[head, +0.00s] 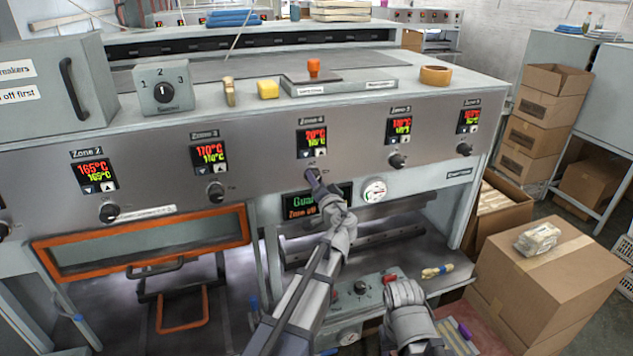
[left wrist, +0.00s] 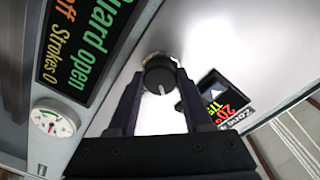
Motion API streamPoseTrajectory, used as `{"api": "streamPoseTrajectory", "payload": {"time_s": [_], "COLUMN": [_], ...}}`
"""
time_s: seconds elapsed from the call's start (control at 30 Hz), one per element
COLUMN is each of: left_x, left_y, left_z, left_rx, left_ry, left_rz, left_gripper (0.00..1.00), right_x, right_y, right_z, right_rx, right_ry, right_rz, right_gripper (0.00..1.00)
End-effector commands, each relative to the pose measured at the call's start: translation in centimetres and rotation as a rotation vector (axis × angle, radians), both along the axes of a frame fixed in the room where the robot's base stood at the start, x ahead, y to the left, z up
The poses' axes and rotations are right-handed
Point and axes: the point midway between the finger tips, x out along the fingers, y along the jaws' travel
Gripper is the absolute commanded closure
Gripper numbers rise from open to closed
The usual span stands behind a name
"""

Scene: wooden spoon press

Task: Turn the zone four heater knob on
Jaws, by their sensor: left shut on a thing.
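The zone four heater knob (left wrist: 160,76) is a round dark knob with a white pointer line, on the grey front panel (head: 262,160) below the zone four display (head: 312,138). My left gripper (head: 316,178) reaches up to it and is shut on it; the fingers mostly hide the knob in the head view. In the left wrist view the two dark fingers (left wrist: 160,92) stand on either side of the knob, and its pointer line points toward the gripper's palm. The zone four display also shows in the left wrist view (left wrist: 218,100). My right gripper (head: 404,294) is low, in front of the press; its jaw opening is unclear.
Other heater knobs flank it: zone three (head: 216,192) and zone five (head: 397,161). A pressure gauge (head: 374,191) and a green-lit "Guard open" display (head: 303,205) are close below. A control box (head: 360,296) lies near my arms. Cardboard boxes (head: 535,262) stand at right.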

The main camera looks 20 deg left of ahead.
Motion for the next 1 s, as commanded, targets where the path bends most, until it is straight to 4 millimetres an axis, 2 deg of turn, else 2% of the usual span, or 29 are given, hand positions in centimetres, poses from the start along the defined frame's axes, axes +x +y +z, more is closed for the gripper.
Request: {"api": "streamPoseTrajectory", "payload": {"time_s": [0.6,1.0], "left_x": [0.04,0.05], "left_y": [-0.07,-0.1], "left_z": [0.04,0.03], "left_rx": [0.472,0.673], "left_ry": [0.318,0.454], "left_rz": [0.0,-0.001], "left_gripper": [1.0,1.0], "right_x": [0.0,0.0], "right_y": [0.01,0.0], "right_z": [0.32,0.36], "right_rx": [0.0,0.0], "right_ry": [0.0,0.0], "right_rz": [-0.002,-0.002], "right_gripper": [0.5,0.5]}}
